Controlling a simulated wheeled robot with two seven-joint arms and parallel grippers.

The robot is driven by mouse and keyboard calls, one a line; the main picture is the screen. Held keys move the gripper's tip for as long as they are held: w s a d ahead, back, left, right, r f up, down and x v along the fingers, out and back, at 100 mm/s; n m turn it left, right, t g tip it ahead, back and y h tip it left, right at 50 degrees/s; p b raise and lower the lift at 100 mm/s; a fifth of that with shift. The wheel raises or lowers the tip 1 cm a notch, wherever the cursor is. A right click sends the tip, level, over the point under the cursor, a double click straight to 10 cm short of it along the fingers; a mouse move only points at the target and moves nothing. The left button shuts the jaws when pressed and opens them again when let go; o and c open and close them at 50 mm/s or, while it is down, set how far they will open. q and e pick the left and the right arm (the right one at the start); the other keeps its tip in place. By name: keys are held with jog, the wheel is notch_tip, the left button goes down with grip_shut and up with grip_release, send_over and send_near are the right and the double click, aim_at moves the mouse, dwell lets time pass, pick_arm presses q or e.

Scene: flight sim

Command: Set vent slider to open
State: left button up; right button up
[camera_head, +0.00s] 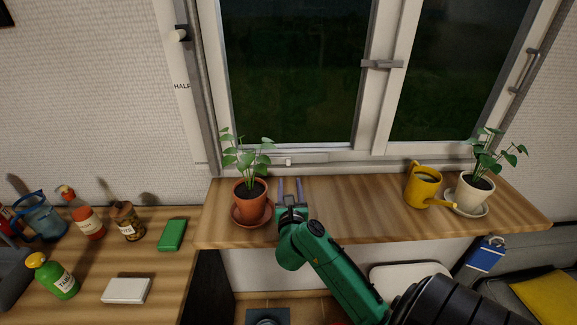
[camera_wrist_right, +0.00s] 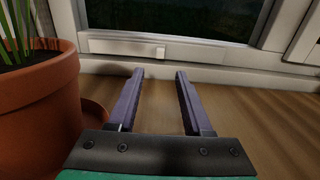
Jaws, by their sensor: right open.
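A small white slider tab (camera_head: 288,161) sits on a low horizontal strip of the window's bottom frame. It also shows in the right wrist view (camera_wrist_right: 160,53), just beyond the fingers. I can read no open or closed mark beside it. My right gripper (camera_head: 291,190) is over the sill, fingers pointing at the window frame. In the right wrist view its two purple fingers (camera_wrist_right: 158,80) are apart with nothing between them, short of the tab. A white vertical strip (camera_head: 182,110) marked HALF, with a knob (camera_head: 180,34), stands left of the window. My left gripper is not in view.
A potted plant (camera_head: 250,200) stands close left of my right gripper. A yellow watering can (camera_head: 423,186) and another potted plant (camera_head: 474,195) stand on the sill's right. The sill (camera_head: 350,205) between is clear. Bottles and boxes stand on the left table (camera_head: 190,265).

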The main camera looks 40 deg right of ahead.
aim_at(289, 165)
jog(key=x, duration=0.8)
jog(key=shift+w+d+f, duration=0.1)
jog(key=shift+w+d, duration=0.15)
jog(key=shift+w, duration=0.05)
jog(key=shift+c, duration=0.3)
grip_shut()
dwell(0.5)
